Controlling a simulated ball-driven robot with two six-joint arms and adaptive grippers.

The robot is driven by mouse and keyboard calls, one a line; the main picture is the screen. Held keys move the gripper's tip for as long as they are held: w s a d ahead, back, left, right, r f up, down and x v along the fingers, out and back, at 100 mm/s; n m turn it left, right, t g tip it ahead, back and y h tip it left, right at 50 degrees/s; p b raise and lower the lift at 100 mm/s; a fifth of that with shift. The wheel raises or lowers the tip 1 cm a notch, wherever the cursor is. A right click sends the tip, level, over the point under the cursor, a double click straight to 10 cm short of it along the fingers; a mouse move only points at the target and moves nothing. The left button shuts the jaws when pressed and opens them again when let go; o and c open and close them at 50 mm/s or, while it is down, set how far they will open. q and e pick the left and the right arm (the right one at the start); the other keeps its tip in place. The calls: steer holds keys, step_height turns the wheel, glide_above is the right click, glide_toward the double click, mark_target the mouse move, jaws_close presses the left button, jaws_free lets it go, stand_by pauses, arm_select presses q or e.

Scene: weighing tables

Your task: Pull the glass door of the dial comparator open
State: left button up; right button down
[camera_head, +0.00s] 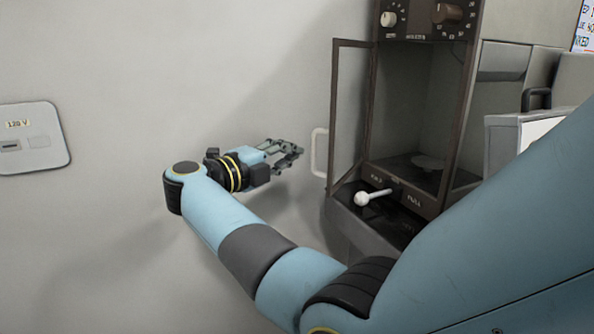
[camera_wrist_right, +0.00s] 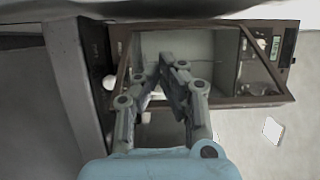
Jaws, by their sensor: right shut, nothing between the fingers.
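The dial comparator (camera_head: 468,110) is a dark brown cabinet at the upper right of the head view. Its framed glass door (camera_head: 349,105) stands swung out from the cabinet's left side, so the front is open. A pale door handle (camera_head: 319,152) is on the door's free edge. My right gripper (camera_head: 298,151) is shut and empty, just left of the handle and apart from it in the picture. My left gripper is not in view.
A white-knobbed lever (camera_head: 363,198) projects from the comparator's base. Dials (camera_head: 448,14) sit on top, and a round pan (camera_head: 427,162) is inside. A grey wall plate marked 120 V (camera_head: 33,160) is at left.

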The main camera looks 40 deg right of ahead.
steer(key=shift+w+b, duration=0.4)
steer(key=shift+w, duration=0.45)
stand_by(1.0)
